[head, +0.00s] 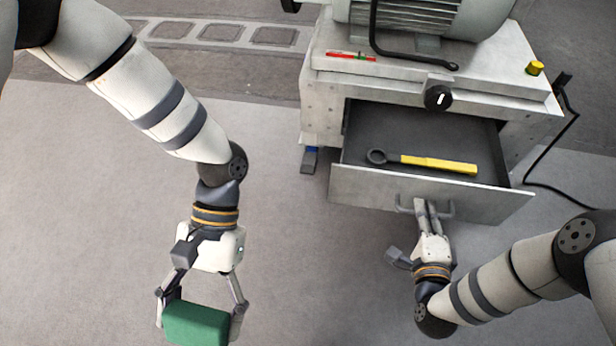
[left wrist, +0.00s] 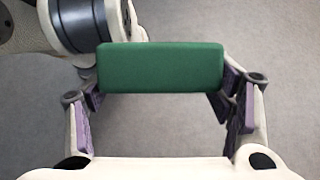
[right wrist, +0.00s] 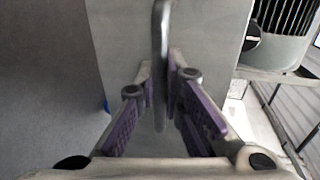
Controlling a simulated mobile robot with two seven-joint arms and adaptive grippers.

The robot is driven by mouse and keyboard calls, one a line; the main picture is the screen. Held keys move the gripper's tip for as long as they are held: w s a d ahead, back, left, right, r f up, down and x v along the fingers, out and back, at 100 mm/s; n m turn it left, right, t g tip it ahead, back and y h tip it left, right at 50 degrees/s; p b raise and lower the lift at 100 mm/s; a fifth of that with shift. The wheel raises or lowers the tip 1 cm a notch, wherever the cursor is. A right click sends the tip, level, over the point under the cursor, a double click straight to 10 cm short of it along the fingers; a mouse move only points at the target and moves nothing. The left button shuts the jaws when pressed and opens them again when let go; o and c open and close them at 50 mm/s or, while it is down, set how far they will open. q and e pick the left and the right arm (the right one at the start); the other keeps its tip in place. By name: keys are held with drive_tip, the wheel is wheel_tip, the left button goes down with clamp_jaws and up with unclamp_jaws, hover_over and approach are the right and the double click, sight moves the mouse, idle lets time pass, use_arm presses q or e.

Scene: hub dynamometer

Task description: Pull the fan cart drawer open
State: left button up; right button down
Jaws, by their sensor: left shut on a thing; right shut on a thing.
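The fan cart (head: 320,115) stands at the upper right of the head view. Its drawer (head: 360,188) is pulled out, and a wrench with a yellow handle (head: 440,163) lies inside. My right gripper (head: 424,205) is shut on the drawer's bar handle (head: 449,209). The handle also shows between the fingers in the right wrist view (right wrist: 160,50). My left gripper (head: 202,308) is shut on a green block (head: 195,325), held over the floor at the lower left. The block fills the space between the fingers in the left wrist view (left wrist: 160,67).
A grey motor (head: 420,15) sits on the cart top with a black cable. Floor between my arms is clear.

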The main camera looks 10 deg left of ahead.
drive_tip(key=c, duration=1.7)
unclamp_jaws()
drive_tip(key=v, duration=1.2)
drive_tip(key=shift+a, duration=0.1)
drive_tip(key=shift+r, duration=0.1)
